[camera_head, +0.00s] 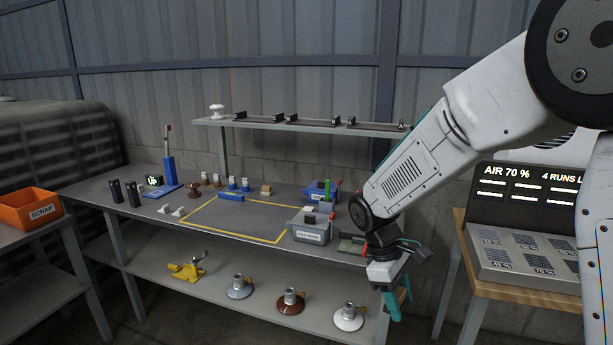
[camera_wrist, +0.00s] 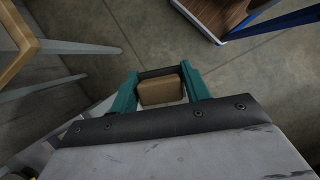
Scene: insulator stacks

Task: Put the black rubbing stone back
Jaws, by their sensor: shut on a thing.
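My gripper (camera_head: 393,303) hangs in front of the right end of the grey workbench, below its top. In the wrist view my gripper (camera_wrist: 160,88) has its teal fingers shut on a tan-brown block (camera_wrist: 160,91), with a dark strip along its far edge. The block looks tan, not black. In the head view the held block is hardly visible between the fingers. Another tan block (camera_head: 266,190) stands at the back of the bench.
A yellow outline (camera_head: 205,229) marks a mostly clear area on the bench. A dark green-edged tray (camera_head: 352,244) lies at the right end. Several insulators, including a brown one (camera_head: 291,300), stand on the lower shelf. A wooden table (camera_head: 530,281) with a sample panel stands right.

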